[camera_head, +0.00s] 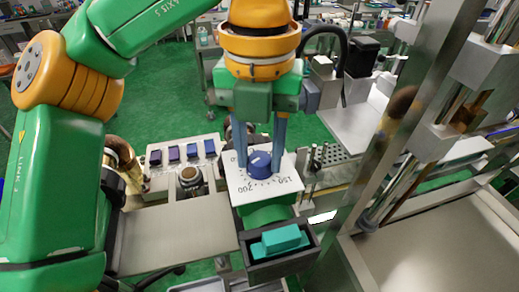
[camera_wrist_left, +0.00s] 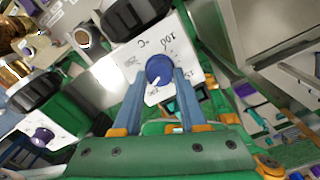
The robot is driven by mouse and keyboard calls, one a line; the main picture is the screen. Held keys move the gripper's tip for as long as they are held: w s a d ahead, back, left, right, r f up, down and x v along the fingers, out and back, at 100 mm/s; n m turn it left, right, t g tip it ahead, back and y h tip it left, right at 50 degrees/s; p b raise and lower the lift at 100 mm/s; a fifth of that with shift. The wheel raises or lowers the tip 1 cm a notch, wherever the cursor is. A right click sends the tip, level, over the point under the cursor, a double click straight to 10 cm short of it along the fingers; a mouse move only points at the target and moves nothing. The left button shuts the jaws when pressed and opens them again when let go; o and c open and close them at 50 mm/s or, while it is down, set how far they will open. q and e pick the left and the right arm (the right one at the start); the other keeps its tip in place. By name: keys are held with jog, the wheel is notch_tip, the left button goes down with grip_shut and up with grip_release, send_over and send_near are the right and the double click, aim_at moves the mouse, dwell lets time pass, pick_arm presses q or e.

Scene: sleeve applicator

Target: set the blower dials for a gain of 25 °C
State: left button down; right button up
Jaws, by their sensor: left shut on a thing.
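A blue dial knob (camera_head: 259,167) with a white pointer mark stands on a white dial plate (camera_head: 239,187) printed with numbers, among them 150 and 200. My left gripper (camera_head: 259,161) comes down from above and is shut on this knob, one finger on each side. In the left wrist view the same knob (camera_wrist_left: 159,70) sits between the fingertips, on the plate (camera_wrist_left: 128,58) marked 100 and °C. I cannot tell the pointer's exact reading. A second white plate with a purple-blue knob (camera_wrist_left: 42,137) shows at the lower left of that view. My right gripper is not in view.
A row of coloured switches (camera_head: 183,151) and a bare metal plate (camera_head: 175,237) are to the left. A metal frame post (camera_head: 400,130) rises at the right.

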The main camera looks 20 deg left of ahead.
aim_at(261, 157)
pick_arm(q)
jog(key=m, duration=0.5)
jog(key=shift+a+m, duration=0.1)
jog(key=shift+m, duration=0.2)
jog(key=m, duration=0.4)
jog(key=shift+m, duration=0.3)
jog(key=c, duration=0.8)
grip_release()
jog(key=o, duration=0.3)
jog(key=shift+w+f, duration=0.1)
jog(key=shift+w, duration=0.05)
jog(key=shift+o, duration=0.2)
jog(key=shift+w, duration=0.15)
notch_tip(261, 157, up, 5)
jog(key=shift+r, duration=0.2)
jog(key=shift+d+r, duration=0.25)
jog(key=shift+r, duration=0.6)
